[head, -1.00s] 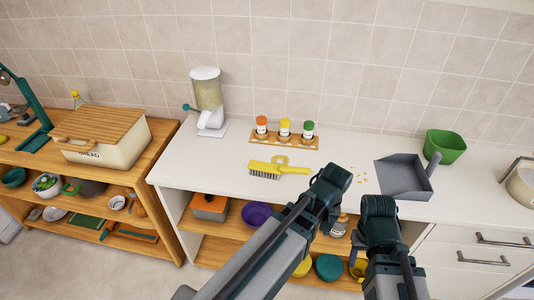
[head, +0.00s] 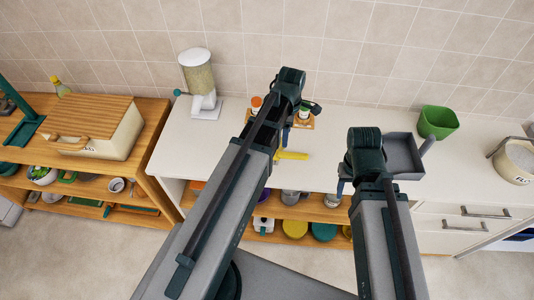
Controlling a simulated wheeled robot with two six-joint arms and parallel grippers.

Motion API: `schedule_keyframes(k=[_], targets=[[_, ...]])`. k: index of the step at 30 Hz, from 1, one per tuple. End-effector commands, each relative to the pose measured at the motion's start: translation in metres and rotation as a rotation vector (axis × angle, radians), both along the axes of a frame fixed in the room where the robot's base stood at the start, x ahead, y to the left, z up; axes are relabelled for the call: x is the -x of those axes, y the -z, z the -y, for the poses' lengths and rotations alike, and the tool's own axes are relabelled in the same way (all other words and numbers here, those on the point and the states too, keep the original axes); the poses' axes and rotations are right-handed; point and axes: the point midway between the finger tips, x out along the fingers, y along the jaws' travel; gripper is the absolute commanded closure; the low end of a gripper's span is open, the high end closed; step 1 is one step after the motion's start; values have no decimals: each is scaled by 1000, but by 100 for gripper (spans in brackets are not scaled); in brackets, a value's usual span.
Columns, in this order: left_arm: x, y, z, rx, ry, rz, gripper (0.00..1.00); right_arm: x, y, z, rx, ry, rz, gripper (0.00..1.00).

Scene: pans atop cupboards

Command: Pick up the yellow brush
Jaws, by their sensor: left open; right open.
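The yellow brush (head: 293,156) lies on the white counter. Only its handle end shows in the head view, and its bristle head is hidden behind my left arm. My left gripper (head: 281,148) is open and hangs down over the brush, close to the handle. My arm covers much of it, so I cannot tell whether the fingers touch the brush. My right gripper (head: 342,186) is open and empty, near the counter's front edge and right of the brush.
A spice rack (head: 303,124) stands behind the brush, partly hidden by my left arm. A grey dustpan (head: 404,156) and a green bin (head: 437,122) are at right. A dispenser (head: 199,85) and bread box (head: 97,127) are at left.

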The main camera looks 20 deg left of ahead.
Motion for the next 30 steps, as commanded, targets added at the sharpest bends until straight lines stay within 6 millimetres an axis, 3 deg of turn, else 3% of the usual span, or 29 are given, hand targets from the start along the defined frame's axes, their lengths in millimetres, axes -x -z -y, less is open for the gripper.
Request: schedule_keyframes(k=[15, 30], targets=[[0, 74, 1, 0, 2, 0, 32, 0, 74, 0, 1, -4, 0, 50], [-2, 92, 3, 0, 3, 0, 32, 0, 92, 0, 1, -3, 0, 50]])
